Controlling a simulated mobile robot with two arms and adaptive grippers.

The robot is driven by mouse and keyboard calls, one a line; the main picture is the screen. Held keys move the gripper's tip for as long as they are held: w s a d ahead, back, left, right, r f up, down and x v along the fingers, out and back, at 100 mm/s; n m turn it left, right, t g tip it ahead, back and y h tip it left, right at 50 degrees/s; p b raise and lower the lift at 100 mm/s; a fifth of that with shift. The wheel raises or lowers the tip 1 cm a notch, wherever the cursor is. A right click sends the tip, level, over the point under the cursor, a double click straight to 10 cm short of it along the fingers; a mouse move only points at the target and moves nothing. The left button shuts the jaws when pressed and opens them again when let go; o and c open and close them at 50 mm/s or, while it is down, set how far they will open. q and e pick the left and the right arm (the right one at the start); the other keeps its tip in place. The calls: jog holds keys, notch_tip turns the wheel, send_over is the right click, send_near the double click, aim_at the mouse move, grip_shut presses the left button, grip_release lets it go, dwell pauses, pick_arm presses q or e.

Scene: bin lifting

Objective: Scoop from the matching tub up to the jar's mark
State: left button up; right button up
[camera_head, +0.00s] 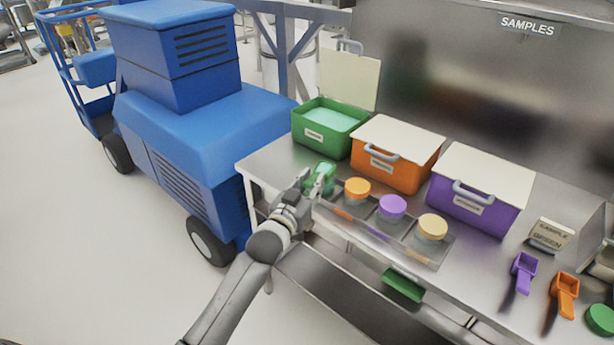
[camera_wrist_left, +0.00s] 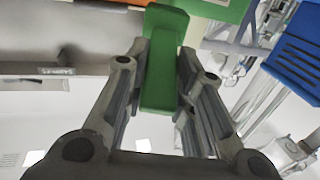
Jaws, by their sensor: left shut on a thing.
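My left gripper (camera_head: 320,182) is shut on a green scoop (camera_head: 321,172), over the left end of the jar rack (camera_head: 352,227). In the left wrist view the scoop's handle (camera_wrist_left: 158,85) lies between the fingers. The green tub (camera_head: 312,138) stands open behind it, with its pale lid (camera_head: 350,78) raised and pale green material (camera_head: 328,115) inside. A card (camera_head: 551,235) reads SAMPLE GREEN. The rack holds jars with orange (camera_head: 357,187), purple (camera_head: 392,206) and yellow (camera_head: 432,226) tops. No jar mark is readable. My right gripper is out of view.
Closed orange (camera_head: 385,172) and purple (camera_head: 468,208) tubs stand right of the green one. Purple (camera_head: 523,272) and orange (camera_head: 564,295) scoops and a green round lid (camera_head: 600,318) lie at right. A green box-like thing (camera_head: 404,286) is below the table's front edge. A blue machine (camera_head: 200,125) stands left.

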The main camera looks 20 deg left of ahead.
aim_at(314, 176)
pick_arm(q)
jog(key=w+m+b, duration=0.1)
jog(key=m, duration=0.3)
jog(key=w+m+b, duration=0.1)
jog(key=m, duration=0.3)
jog(key=w+m+b, duration=0.1)
jog(key=w+m, duration=0.1)
jog(key=m, duration=0.2)
jog(key=shift+w+a+m+y+b, duration=0.1)
jog(key=shift+a+m+y+b, duration=0.2)
jog(key=shift+a, duration=0.1)
jog(key=shift+d+f+m, duration=0.1)
jog(key=shift+f+m, duration=0.05)
jog(key=shift+m, duration=0.45)
jog(key=shift+d+f+m, duration=0.1)
jog(key=shift+f+m, duration=0.05)
jog(key=shift+m, duration=0.45)
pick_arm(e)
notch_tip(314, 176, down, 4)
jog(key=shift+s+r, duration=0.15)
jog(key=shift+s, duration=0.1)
